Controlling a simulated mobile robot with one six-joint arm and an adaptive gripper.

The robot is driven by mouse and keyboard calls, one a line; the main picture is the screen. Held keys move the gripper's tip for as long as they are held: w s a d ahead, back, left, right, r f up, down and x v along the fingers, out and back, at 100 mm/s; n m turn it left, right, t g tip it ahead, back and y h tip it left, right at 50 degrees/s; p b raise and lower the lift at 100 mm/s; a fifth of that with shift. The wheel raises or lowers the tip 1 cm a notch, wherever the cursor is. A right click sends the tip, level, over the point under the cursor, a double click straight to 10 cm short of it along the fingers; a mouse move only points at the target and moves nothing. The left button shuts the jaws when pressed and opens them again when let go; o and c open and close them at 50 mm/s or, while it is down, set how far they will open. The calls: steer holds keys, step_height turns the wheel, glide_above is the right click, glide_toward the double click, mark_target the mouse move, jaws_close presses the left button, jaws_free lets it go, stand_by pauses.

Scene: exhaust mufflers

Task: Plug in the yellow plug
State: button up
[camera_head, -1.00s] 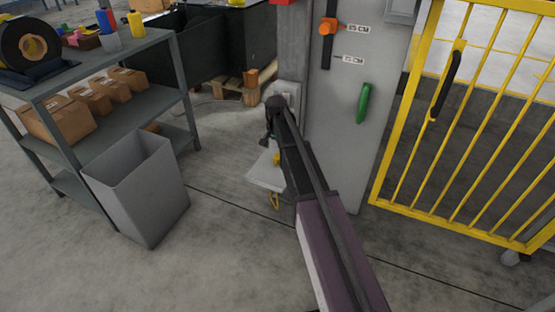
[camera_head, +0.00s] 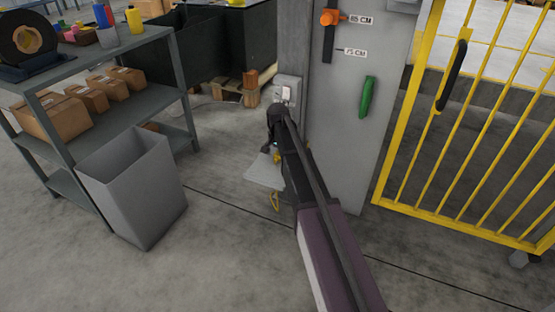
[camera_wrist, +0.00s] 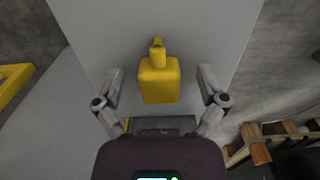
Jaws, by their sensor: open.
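The yellow plug (camera_wrist: 160,80) shows in the wrist view, a blocky body with a narrow neck, against a pale grey surface. My gripper (camera_wrist: 160,88) is open, with one finger on each side of the plug and a visible gap on both sides. I cannot tell how deep the fingers reach beside it. In the head view my arm hides most of the gripper and plug; a yellow loop (camera_head: 275,202) hangs below a small grey shelf (camera_head: 264,174). A grey box with a light face (camera_head: 287,90), apparently the socket, is on the post above my wrist.
A grey panel (camera_head: 345,150) with a green handle (camera_head: 367,97) and an orange knob (camera_head: 329,17) stands right of the shelf. A yellow barred gate (camera_head: 480,130) is farther right.

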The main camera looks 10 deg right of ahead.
stand_by(0.5)
steer(key=c, duration=1.2)
